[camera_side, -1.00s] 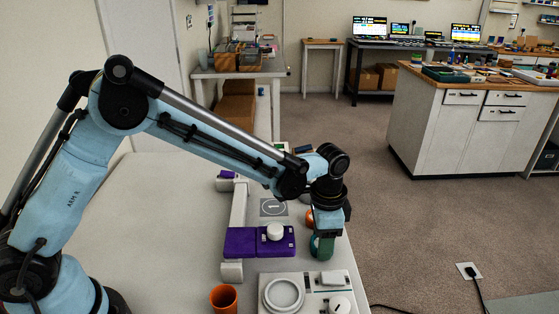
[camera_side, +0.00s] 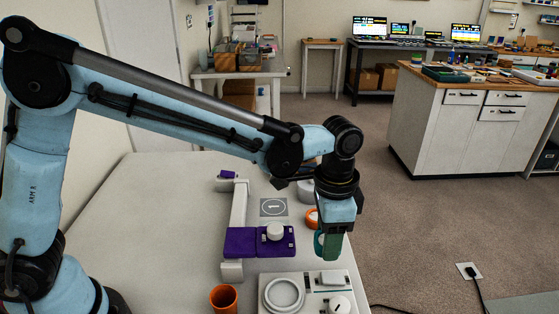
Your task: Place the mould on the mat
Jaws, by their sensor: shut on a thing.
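A grey square mat (camera_side: 273,207) with a white ring and a "1" lies flat on the white table, left of my gripper. Its visible top is bare. My gripper (camera_side: 333,245) points down over the table's right side, to the right of and nearer than the mat. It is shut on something. A green block-like shape shows at its fingertips, but I cannot tell whether this is the held mould or part of the fingers. I cannot tell its height above the table. A teal rounded thing (camera_side: 318,243) shows just left of the fingertips, partly hidden.
A white and purple fixture (camera_side: 240,242) with a white knob (camera_side: 275,231) stands between the mat and the near edge. An orange cup (camera_side: 223,298) and a white panel with a ring dish (camera_side: 284,294) are nearer. An orange round thing (camera_side: 312,217) is beside my gripper. The table's left is clear.

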